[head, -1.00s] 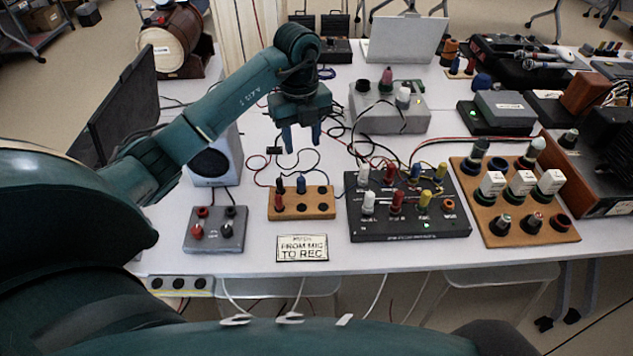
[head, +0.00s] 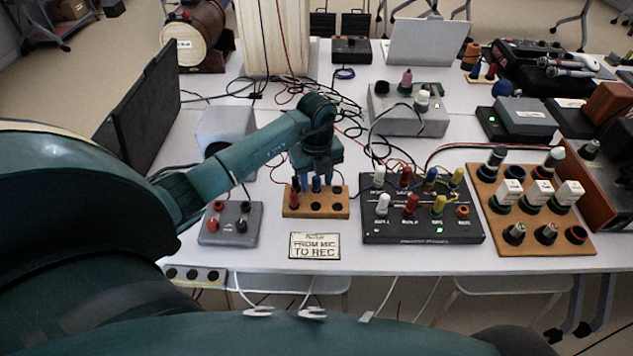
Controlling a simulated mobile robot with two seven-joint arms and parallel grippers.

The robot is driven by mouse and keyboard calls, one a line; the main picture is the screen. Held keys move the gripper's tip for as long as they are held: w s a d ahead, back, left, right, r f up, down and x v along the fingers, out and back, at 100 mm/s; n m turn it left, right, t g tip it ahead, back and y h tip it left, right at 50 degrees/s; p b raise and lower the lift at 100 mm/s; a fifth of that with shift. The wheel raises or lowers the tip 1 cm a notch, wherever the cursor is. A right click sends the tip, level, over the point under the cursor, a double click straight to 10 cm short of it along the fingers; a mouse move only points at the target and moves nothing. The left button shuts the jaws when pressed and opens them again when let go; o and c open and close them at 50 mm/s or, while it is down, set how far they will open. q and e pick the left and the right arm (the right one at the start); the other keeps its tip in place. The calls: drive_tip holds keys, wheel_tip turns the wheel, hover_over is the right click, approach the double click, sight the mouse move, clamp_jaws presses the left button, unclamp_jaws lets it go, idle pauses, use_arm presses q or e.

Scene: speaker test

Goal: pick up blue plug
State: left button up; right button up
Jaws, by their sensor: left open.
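A blue plug (head: 316,185) stands upright in the small wooden socket board (head: 326,211) near the table's front. A red plug (head: 294,200) stands at the left of the same board. My left gripper (head: 317,181) points down over the board, open, with its fingers on either side of the blue plug. I cannot tell whether a finger touches it. Another blue plug (head: 431,177) stands in the back row of the black panel (head: 420,238) to the right. My right gripper is not in view.
A grey box (head: 231,232) with sockets sits left of the board. A label card (head: 315,246) lies in front. A speaker (head: 225,126) and a dark screen (head: 137,110) stand behind my left arm. Loose cables lie behind the gripper.

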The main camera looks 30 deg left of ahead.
use_arm(q)
drive_tip(key=shift+f, duration=0.1)
drive_tip(key=shift+c, duration=0.2)
clamp_jaws()
idle(0.4)
wheel_tip(320, 180, up, 10)
drive_tip(key=shift+r, duration=0.1)
drive_tip(key=shift+r, duration=0.1)
idle(0.4)
wheel_tip(320, 180, up, 4)
drive_tip(key=p, duration=0.3)
drive_tip(key=shift+f, duration=0.2)
